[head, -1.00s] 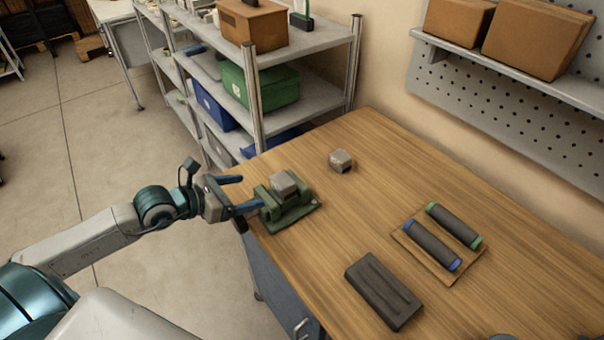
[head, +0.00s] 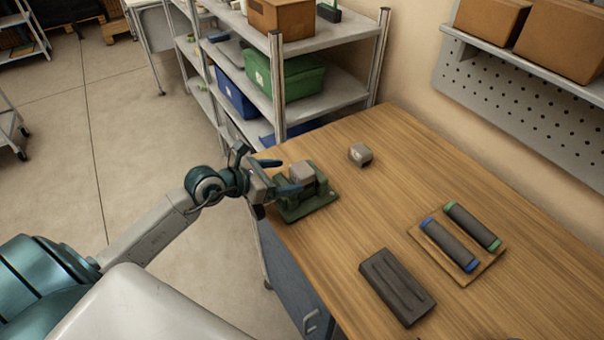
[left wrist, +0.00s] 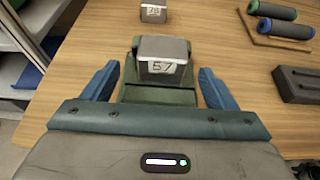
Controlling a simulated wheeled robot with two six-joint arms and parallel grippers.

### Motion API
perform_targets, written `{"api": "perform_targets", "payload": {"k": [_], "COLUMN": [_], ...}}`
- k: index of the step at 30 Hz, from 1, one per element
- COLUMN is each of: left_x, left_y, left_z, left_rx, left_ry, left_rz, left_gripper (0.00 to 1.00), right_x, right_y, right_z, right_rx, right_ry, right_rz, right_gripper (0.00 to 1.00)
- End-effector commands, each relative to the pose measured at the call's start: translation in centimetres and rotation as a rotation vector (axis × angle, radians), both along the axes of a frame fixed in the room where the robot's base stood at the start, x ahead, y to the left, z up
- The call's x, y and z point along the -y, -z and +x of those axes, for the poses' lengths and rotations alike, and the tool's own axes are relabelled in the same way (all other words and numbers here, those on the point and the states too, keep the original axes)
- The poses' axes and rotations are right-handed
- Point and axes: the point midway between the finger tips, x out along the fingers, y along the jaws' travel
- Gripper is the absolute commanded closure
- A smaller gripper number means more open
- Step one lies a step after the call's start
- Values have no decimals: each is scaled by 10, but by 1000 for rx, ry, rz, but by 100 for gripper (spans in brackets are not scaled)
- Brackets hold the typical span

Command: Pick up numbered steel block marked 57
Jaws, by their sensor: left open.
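The steel block marked 57 (left wrist: 163,66) sits in a green vise-like holder (left wrist: 158,97) near the table's left edge. In the head view the block (head: 301,173) rests on top of the holder (head: 310,206). My left gripper (head: 284,175) is open, with one blue finger on each side, pointing at the block from the left. In the left wrist view the fingers (left wrist: 159,86) stand to either side of the holder, apart from the block. A second steel block (head: 361,154) lies farther back on the table; its marking is too small to read surely. My right gripper is not in view.
On the wooden table (head: 400,130) are a dark grooved block (head: 397,287) and a board with two dark rollers (head: 459,238). A metal shelf (head: 325,95) with bins stands behind the table's left end. The table between the blocks and rollers is clear.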

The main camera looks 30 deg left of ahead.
Motion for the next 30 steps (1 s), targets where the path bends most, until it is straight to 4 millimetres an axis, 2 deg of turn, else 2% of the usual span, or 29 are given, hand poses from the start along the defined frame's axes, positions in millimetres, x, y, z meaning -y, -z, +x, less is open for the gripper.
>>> {"api": "perform_targets", "payload": {"k": [12, 22, 23, 30], "left_x": [21, 23, 23, 23], "left_y": [17, 20, 20, 20], "left_z": [31, 35, 35, 34], "left_rx": [-1, -2, -2, -1], "left_ry": [-2, 1, 1, 0], "left_rz": [-4, -1, -1, 0], "left_gripper": [20, 20, 22, 69], "right_x": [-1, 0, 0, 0], "right_y": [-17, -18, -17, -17], "right_z": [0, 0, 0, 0], "right_rx": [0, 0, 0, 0], "right_ry": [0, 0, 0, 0], "right_rz": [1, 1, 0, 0], "right_gripper": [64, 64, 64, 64]}}
